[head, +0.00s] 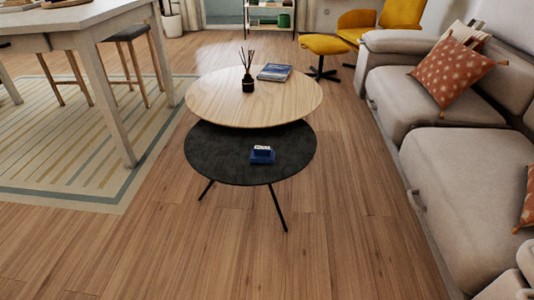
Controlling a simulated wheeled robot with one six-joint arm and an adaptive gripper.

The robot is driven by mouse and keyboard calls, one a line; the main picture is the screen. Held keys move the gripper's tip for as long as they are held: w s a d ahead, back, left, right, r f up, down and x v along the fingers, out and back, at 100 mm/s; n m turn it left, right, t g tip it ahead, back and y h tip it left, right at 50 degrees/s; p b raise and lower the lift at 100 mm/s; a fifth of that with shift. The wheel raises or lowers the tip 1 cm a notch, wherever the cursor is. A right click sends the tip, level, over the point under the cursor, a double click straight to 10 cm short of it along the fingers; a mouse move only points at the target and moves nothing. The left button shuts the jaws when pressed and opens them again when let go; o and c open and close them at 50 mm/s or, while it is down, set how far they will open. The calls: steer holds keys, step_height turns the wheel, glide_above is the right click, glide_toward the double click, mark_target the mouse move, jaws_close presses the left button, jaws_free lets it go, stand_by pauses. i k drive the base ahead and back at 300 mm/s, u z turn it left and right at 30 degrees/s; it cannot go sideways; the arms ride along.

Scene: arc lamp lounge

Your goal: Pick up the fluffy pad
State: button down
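A small blue object with a white top (262,155) lies on the lower black round table (222,160), right of its middle. It may be the fluffy pad, but it is too small to tell its texture. No other thing in view is clearly a fluffy pad. My gripper is not in view.
A higher light wood round table (215,98) overlaps the black one behind and carries a reed diffuser (248,82) and books (274,72). A beige sofa (440,165) stands at the right, a tall white table (95,20) at the left. The wood floor in front is clear.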

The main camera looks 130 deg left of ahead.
mark_target(263, 155)
steer(key=u, duration=4.4)
steer(key=i, duration=1.6)
steer(key=z, duration=0.1)
